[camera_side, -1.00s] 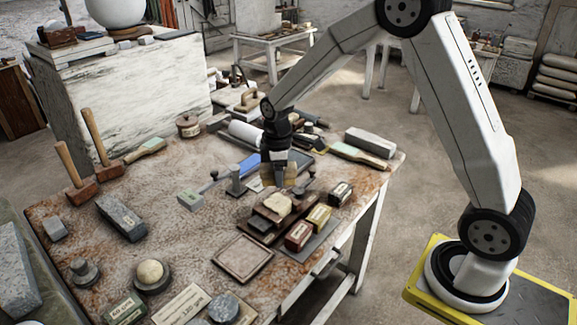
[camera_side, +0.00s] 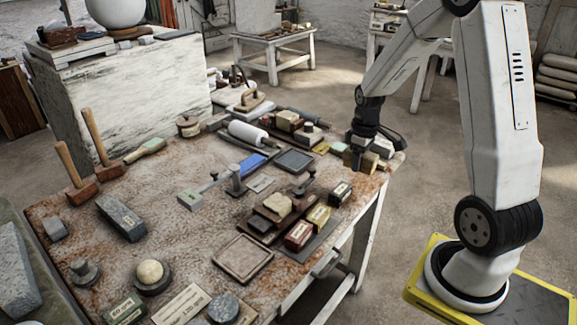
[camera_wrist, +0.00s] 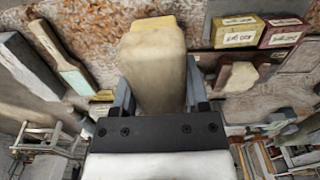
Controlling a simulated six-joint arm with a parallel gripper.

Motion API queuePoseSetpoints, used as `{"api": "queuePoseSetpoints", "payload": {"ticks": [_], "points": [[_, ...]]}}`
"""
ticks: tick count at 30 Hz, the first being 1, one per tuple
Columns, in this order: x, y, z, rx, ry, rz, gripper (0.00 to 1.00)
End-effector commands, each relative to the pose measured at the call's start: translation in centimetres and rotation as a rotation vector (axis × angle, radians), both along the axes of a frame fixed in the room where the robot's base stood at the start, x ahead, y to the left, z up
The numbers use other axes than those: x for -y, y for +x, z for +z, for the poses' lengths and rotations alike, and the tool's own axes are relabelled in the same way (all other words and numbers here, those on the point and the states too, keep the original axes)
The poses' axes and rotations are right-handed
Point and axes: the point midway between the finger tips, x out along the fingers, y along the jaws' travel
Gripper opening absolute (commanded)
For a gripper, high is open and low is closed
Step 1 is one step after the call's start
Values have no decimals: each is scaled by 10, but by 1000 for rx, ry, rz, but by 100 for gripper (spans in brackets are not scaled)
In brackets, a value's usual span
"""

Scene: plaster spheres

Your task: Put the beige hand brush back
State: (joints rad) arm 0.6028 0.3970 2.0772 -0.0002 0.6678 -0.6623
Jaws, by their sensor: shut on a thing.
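My gripper (camera_side: 358,152) is shut on the beige hand brush (camera_wrist: 155,65). In the wrist view the brush is a cream block with a yellowish far end, between the two fingers (camera_wrist: 158,95). In the side view the gripper is low over the right end of the workbench (camera_side: 200,238), and the brush (camera_side: 369,163) is partly hidden by it. Whether the brush touches the bench or what lies there cannot be told.
A grey block and a green-and-tan handled tool lie around the gripper at the right end. Yellow (camera_side: 318,217) and red (camera_side: 299,235) grit boxes, a dark square tray (camera_side: 294,160) and a white roller (camera_side: 247,134) stand nearby.

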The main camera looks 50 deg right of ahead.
Motion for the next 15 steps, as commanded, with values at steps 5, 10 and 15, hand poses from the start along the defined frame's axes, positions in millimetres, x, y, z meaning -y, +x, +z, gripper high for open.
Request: {"api": "queuePoseSetpoints", "payload": {"ticks": [5, 10, 15], "points": [[9, -13, 0, 1, -1, -55, 11], [10, -14, 0, 1, -1, -62, 11], [12, -10, -2, 1, 0, -61, 11]]}}
